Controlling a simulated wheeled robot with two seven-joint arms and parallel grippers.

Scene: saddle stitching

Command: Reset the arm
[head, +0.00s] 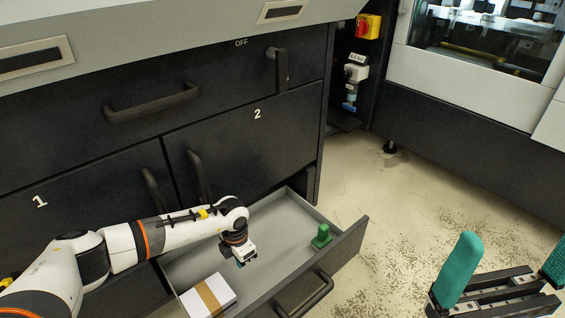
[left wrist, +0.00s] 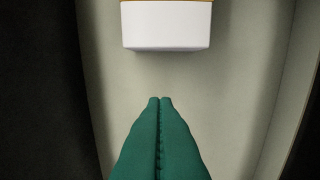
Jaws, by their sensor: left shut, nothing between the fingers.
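My left arm (head: 150,240) reaches in from the left, with its wrist bent down over the open drawer. My left gripper (head: 241,262) points down into the drawer, mostly hidden by the wrist in the head view. In the left wrist view its green fingers (left wrist: 160,100) are closed together with nothing between them. A white block with a tan band (head: 207,297) lies in the drawer's near left part; it also shows in the left wrist view (left wrist: 166,28), ahead of and apart from the fingertips. My right gripper (head: 512,252) is at the lower right, its green fingers wide apart and empty.
The open drawer (head: 340,249) has raised walls and a front handle (head: 306,296). A small green object (head: 321,237) stands at its right end. Dark cabinet doors with handles (head: 150,104) rise behind my left arm. Speckled floor (head: 385,215) lies open to the right.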

